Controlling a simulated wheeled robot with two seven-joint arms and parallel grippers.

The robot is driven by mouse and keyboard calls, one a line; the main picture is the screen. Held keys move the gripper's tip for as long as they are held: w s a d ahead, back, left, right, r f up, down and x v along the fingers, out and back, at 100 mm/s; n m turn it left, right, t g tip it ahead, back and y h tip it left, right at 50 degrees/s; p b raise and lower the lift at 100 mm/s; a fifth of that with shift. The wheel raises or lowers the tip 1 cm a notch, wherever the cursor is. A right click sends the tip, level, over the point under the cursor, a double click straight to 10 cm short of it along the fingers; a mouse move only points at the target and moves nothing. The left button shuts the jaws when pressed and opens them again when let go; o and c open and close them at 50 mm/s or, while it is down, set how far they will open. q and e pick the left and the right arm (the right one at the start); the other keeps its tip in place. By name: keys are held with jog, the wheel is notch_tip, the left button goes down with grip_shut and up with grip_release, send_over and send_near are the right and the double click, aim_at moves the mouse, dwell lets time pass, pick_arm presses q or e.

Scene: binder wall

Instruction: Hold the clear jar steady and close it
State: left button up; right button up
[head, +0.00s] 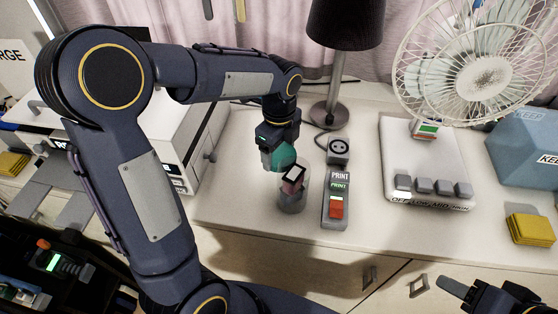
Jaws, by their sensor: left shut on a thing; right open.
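The clear jar (292,204) stands upright near the front edge of the white counter. A pinkish-grey thing with a dark-framed white top (293,175) shows in its mouth. My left gripper (278,147) is just above and to the left of the jar. It is shut on a teal, rounded lid-like piece (277,157), which is tilted beside the jar's mouth. Its fingertips are hard to make out, and I cannot tell whether the piece touches the jar. My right gripper (466,293) is open and low at the bottom right, away from the jar, partly cut off by the frame.
A grey PRINT box with a red button (336,208) stands close right of the jar. Behind are a small round-faced device (339,149) and a dark lamp (332,112). A fan base (425,150), blue bin (525,150) and yellow pads (530,229) stand right. A white machine (170,110) is left.

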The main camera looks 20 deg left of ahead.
aim_at(279, 153)
pick_arm(q)
notch_tip(279, 153, up, 12)
pick_arm(e)
jog(key=shift+f, duration=0.2)
dwell(0.4)
